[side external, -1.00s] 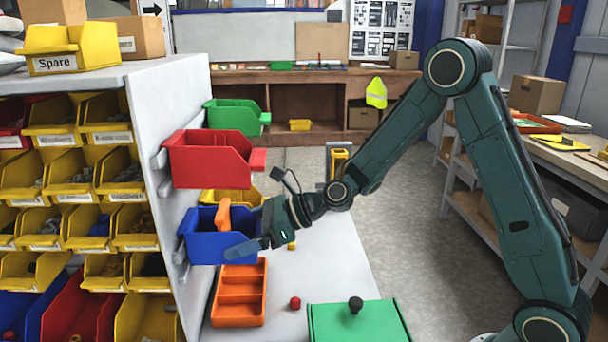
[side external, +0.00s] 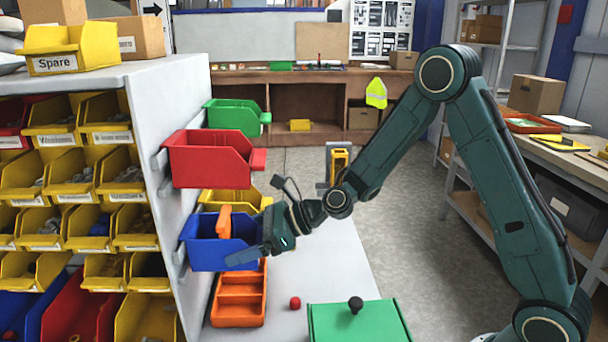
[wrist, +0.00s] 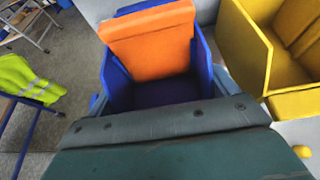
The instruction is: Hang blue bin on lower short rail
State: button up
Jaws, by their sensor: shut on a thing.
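The blue bin (side external: 205,256) is upright against the white side panel, below the red bin. It also shows in the wrist view (wrist: 205,62). An orange piece (side external: 223,222) stands up in it. My gripper (side external: 247,252) is shut on the right-hand end of the blue bin, one finger lying across its near side. The lower short rail (side external: 178,256) is on the panel at the bin's left edge. The bin's back hides part of it, and I cannot tell whether the bin is hooked on it or just beside it.
The red bin (side external: 208,165) hangs just above, with a green bin (side external: 235,117) farther back. A yellow bin (side external: 245,197) sits close behind the blue one. Below are an orange tray (side external: 238,298), a red knob (side external: 295,303) and a green box (side external: 355,323).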

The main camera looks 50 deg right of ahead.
dwell(0.3)
jog(key=o, duration=0.8)
jog(key=shift+o, duration=0.2)
jog(key=v, duration=1.3)
jog(key=shift+s+d+r, duration=0.2)
jog(key=shift+s+d, duration=0.05)
